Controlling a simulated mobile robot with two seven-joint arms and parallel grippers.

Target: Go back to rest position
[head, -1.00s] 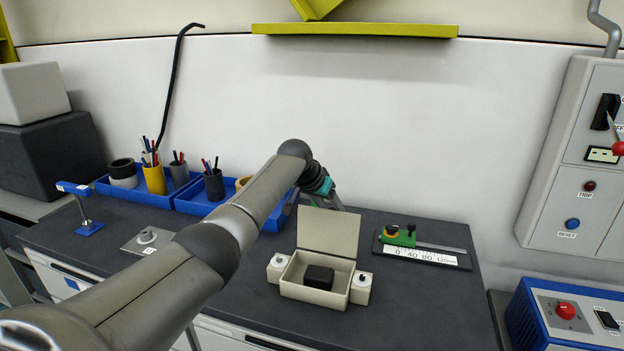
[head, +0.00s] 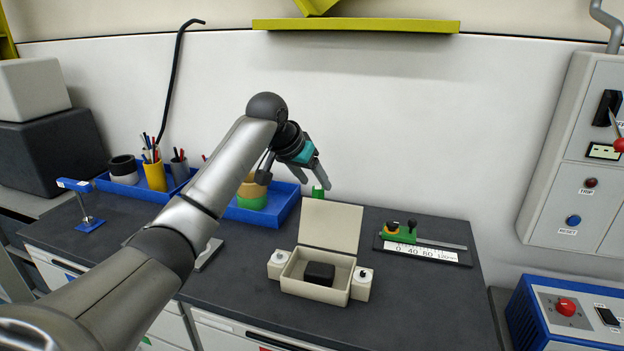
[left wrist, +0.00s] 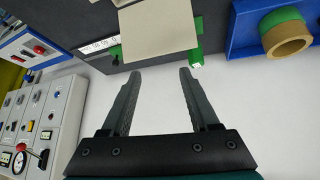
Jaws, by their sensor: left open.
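My left gripper (head: 318,174) is open and empty, in the air behind the lidded box and above the back of the bench. In the left wrist view its two fingers (left wrist: 160,85) are spread with nothing between them. The beige box (head: 315,291) stands on the dark bench with its lid (head: 330,225) up and a black block (head: 319,274) inside. The lid also shows in the left wrist view (left wrist: 157,28). My right gripper is in neither view.
A slide gauge with a green part (head: 398,234) lies right of the box. Blue trays (head: 262,217) hold pen cups and round pieces. A blue stand (head: 82,205) is at left. A control panel (head: 575,170) and a blue button box (head: 560,315) are at right. The front right bench is clear.

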